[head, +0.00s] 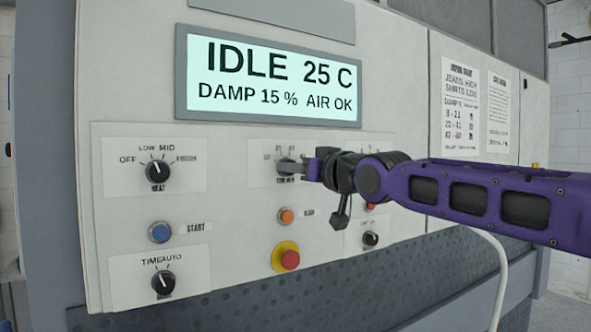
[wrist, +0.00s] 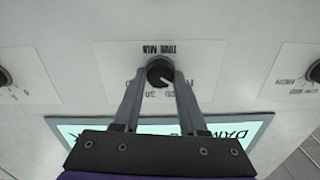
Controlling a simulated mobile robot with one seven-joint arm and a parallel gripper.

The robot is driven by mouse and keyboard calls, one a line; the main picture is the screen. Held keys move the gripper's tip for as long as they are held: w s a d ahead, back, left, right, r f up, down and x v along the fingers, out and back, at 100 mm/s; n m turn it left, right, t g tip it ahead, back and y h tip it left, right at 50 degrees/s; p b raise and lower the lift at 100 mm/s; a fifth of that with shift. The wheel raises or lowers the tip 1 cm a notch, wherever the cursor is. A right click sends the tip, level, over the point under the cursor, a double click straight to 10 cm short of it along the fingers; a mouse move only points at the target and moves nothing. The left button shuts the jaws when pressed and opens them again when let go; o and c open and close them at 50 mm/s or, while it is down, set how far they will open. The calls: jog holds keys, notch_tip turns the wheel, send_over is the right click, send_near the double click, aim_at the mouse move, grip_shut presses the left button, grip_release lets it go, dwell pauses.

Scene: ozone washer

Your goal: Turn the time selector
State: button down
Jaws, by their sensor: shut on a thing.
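The time selector is a black round knob with a white pointer mark (wrist: 160,71) on a white label plate (head: 258,177) under the display. The wrist view is upside down and shows the plate's "TIME MIN" lettering and numbers around the knob. My gripper (wrist: 160,80) is shut on the knob, with one finger on each side of it. In the head view my gripper (head: 296,166) reaches in from the right and hides most of the knob and part of the plate. The pointer's exact setting is hard to read.
A lit display (head: 270,78) reads IDLE 25 C. The heat knob (head: 158,172) is to the left. Below are a blue start button (head: 160,232), an orange button (head: 286,216), a red stop button (head: 287,257) and a time/auto knob (head: 163,282).

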jog(key=shift+f+m+b, duration=0.1)
jog(key=shift+m+b, duration=0.85)
jog(key=shift+m, duration=2.65)
jog(key=shift+c, duration=2.2)
grip_release()
jog(key=shift+d, duration=0.1)
jog(key=b+v, duration=0.2)
jog(key=v, duration=1.5)
jog(key=shift+s, duration=0.2)
